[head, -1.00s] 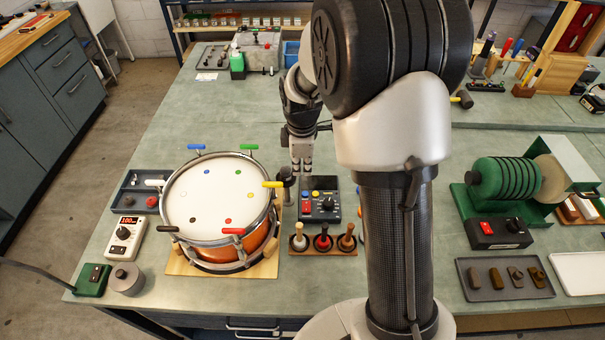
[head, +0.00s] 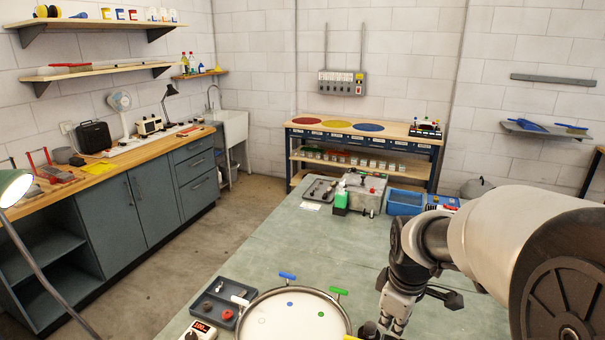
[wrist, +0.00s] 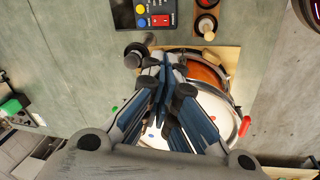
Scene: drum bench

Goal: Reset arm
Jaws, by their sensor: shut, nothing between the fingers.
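My gripper (wrist: 165,95) shows in the wrist view with its fingers together and nothing between them. It points down above the bench, over the edge of the drum. In the head view my gripper (head: 388,325) is at the bottom, right of the drum, and its tips are cut off by the frame edge. The drum (head: 292,318) has a white head with coloured dots and coloured handles around its rim. In the wrist view the drum's orange shell (wrist: 205,75) is partly hidden behind my fingers.
The green bench top (head: 300,240) is clear in its middle. A grey tray (head: 222,301) lies left of the drum. A control box (wrist: 150,14) sits near my gripper.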

